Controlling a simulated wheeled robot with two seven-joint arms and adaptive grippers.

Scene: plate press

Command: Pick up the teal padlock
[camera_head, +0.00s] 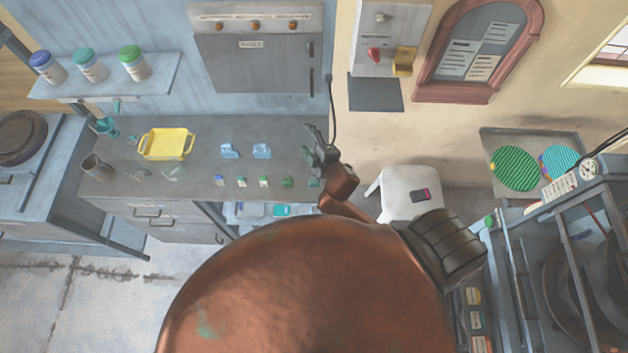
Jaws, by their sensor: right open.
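My right gripper (313,143) is over the right end of the grey counter, its fingers apart and pointing left. A small teal-green shape (307,152), which seems to be the teal padlock, shows at its fingertips, partly covered. I cannot tell whether they touch. Two light blue padlock-like things, one left (229,151) and one right (262,151), stand on the counter to the left of the gripper. My left gripper is out of view.
The grey counter (200,135) also holds a yellow tray (167,144), a brown cup (97,167) and a row of several small items along its front edge.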

